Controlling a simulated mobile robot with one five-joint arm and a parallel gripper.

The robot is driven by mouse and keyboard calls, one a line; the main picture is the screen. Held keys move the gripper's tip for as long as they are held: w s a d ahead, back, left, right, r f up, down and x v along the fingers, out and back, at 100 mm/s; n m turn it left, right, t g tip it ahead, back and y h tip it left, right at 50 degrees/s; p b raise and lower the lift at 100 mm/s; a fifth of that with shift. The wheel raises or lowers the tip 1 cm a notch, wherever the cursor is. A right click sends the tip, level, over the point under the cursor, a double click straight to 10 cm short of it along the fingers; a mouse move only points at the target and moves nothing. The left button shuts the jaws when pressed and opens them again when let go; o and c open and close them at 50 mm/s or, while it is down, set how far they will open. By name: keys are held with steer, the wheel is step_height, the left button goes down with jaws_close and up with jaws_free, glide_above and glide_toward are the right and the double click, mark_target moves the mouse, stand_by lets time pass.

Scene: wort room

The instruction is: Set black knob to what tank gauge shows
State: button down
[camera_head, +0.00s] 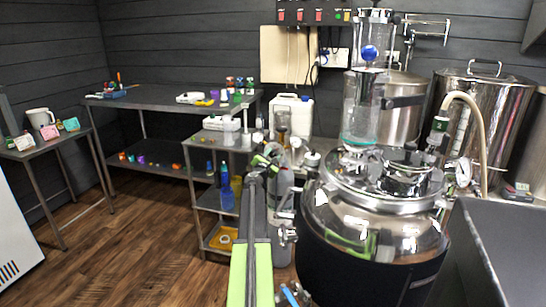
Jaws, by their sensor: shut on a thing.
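The tank (375,225) is a shiny steel vessel with a domed lid and a dark lower jacket, at the right of centre. A small round white gauge (462,173) shows at its upper right; its reading is too small to make out. My green and dark arm rises from the bottom centre. My gripper (266,161) is at its far end, left of the tank lid, among bottles and fittings. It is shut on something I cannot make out. I cannot pick out a black knob with certainty; it may be hidden behind the gripper or the arm.
A steel pot (478,105) stands behind the tank, and a dark counter (500,250) fills the lower right. A shelf unit (212,200) with bottles stands left of my arm. A workbench (160,99) lines the back wall. The wooden floor at left is clear.

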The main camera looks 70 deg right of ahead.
steer(key=m, duration=0.7)
steer(key=shift+s+f, duration=0.15)
steer(key=m, duration=0.6)
steer(key=shift+m, duration=0.4)
steer(key=c, duration=1)
jaws_free()
steer(key=shift+a, duration=0.1)
steer(key=s+a, duration=0.1)
steer(key=a, duration=1.6)
steer(key=shift+a, duration=0.15)
